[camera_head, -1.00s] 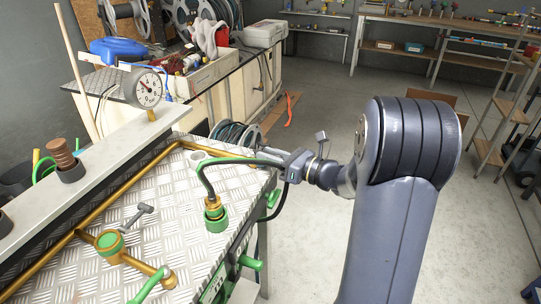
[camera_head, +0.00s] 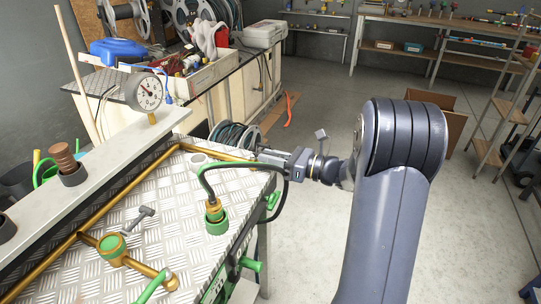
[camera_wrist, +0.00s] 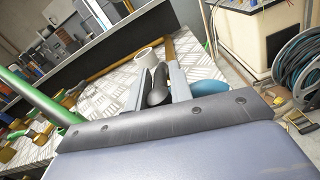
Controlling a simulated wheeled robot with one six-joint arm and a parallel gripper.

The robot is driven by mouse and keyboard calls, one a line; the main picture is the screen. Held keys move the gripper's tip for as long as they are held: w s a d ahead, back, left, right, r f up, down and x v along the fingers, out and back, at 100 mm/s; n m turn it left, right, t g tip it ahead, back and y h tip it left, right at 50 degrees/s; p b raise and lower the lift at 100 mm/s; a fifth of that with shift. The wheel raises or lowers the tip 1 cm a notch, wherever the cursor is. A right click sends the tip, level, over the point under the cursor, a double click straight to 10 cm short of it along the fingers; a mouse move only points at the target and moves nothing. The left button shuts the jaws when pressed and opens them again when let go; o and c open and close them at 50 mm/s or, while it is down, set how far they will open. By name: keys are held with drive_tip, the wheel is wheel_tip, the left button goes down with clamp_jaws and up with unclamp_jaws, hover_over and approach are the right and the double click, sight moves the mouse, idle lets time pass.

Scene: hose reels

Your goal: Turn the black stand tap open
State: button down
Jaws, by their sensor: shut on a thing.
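My gripper (camera_head: 264,156) is at the far right corner of the metal-plate bench (camera_head: 185,205). In the wrist view its two fingers (camera_wrist: 157,82) close around a dark grey, rounded piece (camera_wrist: 158,88), which looks like the handle of the black stand tap. The tap's body is hidden behind the gripper, and how far its handle is turned cannot be told. In the head view a dark, curved hose (camera_head: 284,190) hangs close below my gripper.
A green-and-brass fitting (camera_head: 215,216) with a green hose stands on the bench near my gripper. A grey T-handle (camera_head: 139,217), brass pipes and a pressure gauge (camera_head: 146,92) are further left. A hose reel (camera_head: 236,135) sits behind.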

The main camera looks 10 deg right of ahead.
drive_tip(key=c, duration=1.4)
unclamp_jaws()
drive_tip(key=shift+c, duration=0.2)
drive_tip(key=v, duration=1)
drive_tip(key=shift+s+d, duration=0.25)
drive_tip(key=shift+d, duration=0.1)
drive_tip(key=x, duration=1.1)
drive_tip(key=shift+a, duration=0.1)
drive_tip(key=shift+s+m+t+h+b, duration=0.15)
drive_tip(key=shift+m+t+h+b, duration=0.15)
drive_tip(key=shift+m+t+h, duration=0.15)
drive_tip(key=shift+r+n+g+y, duration=0.1)
drive_tip(key=shift+n+g+y, duration=0.15)
